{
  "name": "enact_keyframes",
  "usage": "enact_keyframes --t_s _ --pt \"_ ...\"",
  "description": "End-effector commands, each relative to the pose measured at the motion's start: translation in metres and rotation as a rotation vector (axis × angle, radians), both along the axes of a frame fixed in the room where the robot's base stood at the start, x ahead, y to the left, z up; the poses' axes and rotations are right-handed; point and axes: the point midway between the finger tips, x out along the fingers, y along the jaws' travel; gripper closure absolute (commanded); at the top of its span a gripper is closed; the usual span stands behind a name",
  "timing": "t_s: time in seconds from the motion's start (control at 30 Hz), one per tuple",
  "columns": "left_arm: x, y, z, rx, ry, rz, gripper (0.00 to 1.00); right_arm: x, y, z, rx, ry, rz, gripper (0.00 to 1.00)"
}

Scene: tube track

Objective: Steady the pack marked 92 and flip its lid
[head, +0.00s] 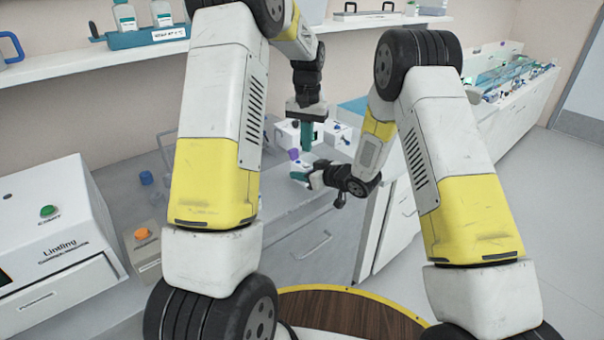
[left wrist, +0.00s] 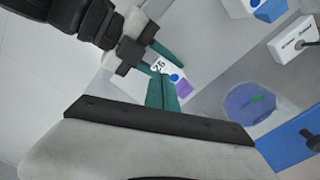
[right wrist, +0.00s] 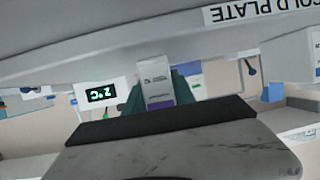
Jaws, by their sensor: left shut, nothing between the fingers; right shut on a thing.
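The pack marked 92 (left wrist: 158,66) is a small white box with a blue dot and a purple part beside the number in the left wrist view. In the right wrist view the pack (right wrist: 156,78), white with a purple band, stands between the green fingers of my right gripper (right wrist: 157,98), which is shut on it. In the head view my right gripper (head: 303,176) reaches in from the right, beside the purple part (head: 294,154). My left gripper (head: 306,145) points down just above it, shut and empty. Its closed fingertips (left wrist: 161,77) overlap the pack's edge in the left wrist view; I cannot tell whether they touch.
A "COLD PLATE" label (right wrist: 262,10) and a 2°C display (right wrist: 101,94) show in the right wrist view. A Linding machine (head: 55,240) stands at the left of the bench.

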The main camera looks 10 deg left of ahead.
Motion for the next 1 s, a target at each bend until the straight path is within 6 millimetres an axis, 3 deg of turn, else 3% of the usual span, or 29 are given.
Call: enact_keyframes --t_s 0.27,1.0 --pt "0.004 0.005 0.0 0.0 0.0 0.002 1.0 0.0 0.0 0.0 0.0 0.0 0.0 1.0" --pt "0.028 0.043 -0.001 0.0 0.001 0.001 1.0 0.0 0.0 0.0 0.0 0.0 0.0 1.0"
